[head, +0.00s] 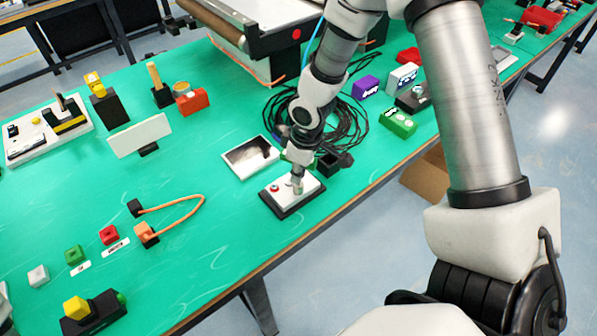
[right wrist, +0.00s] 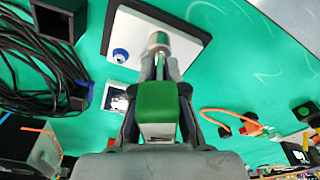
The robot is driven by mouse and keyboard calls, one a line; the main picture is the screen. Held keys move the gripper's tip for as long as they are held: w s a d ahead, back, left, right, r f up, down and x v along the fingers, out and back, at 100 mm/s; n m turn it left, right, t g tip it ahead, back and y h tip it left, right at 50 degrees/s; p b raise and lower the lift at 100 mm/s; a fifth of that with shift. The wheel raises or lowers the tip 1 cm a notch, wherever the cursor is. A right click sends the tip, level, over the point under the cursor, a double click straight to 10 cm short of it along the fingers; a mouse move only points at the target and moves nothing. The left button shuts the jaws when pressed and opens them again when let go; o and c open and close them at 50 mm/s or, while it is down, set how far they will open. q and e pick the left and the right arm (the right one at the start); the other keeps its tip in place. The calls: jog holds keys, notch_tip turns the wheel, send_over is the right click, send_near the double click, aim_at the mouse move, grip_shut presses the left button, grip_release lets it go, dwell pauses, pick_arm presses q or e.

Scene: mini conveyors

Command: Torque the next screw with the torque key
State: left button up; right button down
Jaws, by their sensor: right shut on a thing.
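A white plate on a black base (head: 283,202) lies near the table's front edge; it also shows in the right wrist view (right wrist: 190,35). My right gripper (head: 298,165) points down above the plate. In the right wrist view it is shut on a green piece with a pale end (right wrist: 157,100), seemingly the torque key. A metal cylinder (right wrist: 158,42) shows beyond it at the plate; whether it touches a screw I cannot tell. My left gripper is not in view.
A framed dark panel (head: 250,157) lies just behind the plate. A black block (head: 327,165) and coiled black cable (head: 345,125) are close on the right. A green box (head: 398,122) stands farther right. An orange cable (head: 190,200) lies left; the mat between is clear.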

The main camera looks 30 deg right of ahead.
jog(key=m+b, duration=0.4)
jog(key=b, duration=0.1)
jog(key=m+b, duration=0.2)
jog(key=b, duration=0.1)
jog(key=shift+f+h, duration=0.3)
jog(key=shift+h, duration=0.1)
jog(key=m+h+b, duration=0.1)
jog(key=m+b, duration=0.4)
jog(key=m, duration=0.2)
jog(key=shift+m, duration=0.3)
jog(key=shift+r+m, duration=0.1)
jog(key=shift+m, duration=0.9)
jog(key=shift+r+m, duration=0.15)
jog(key=shift+m, duration=0.35)
jog(key=shift+r, duration=0.2)
jog(key=shift+r+p, duration=0.6)
jog(key=shift+p, duration=0.05)
